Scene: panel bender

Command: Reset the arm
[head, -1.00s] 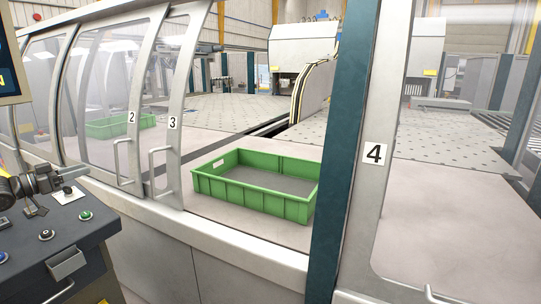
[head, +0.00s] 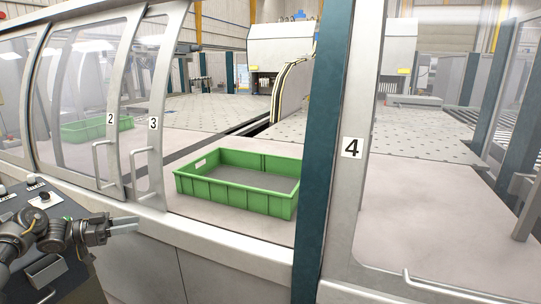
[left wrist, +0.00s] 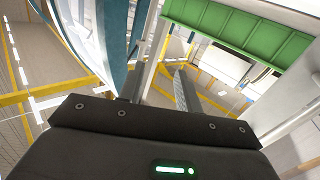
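My left gripper (head: 122,230) reaches in from the left in the head view, over the edge of the control desk and in front of the machine's front ledge. Its two fingers look apart, with nothing between them. In the left wrist view, the fingers (left wrist: 160,88) also show with a gap between them. My left arm is bent low at the left of the head view. My right gripper and arm are not in view.
A control desk (head: 68,284) with buttons stands at the lower left. A green crate (head: 236,193) sits on the machine bed behind the ledge; its side also shows in the wrist view (left wrist: 240,30). Doors 2 and 3 and post 4 (head: 352,147) stand nearby.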

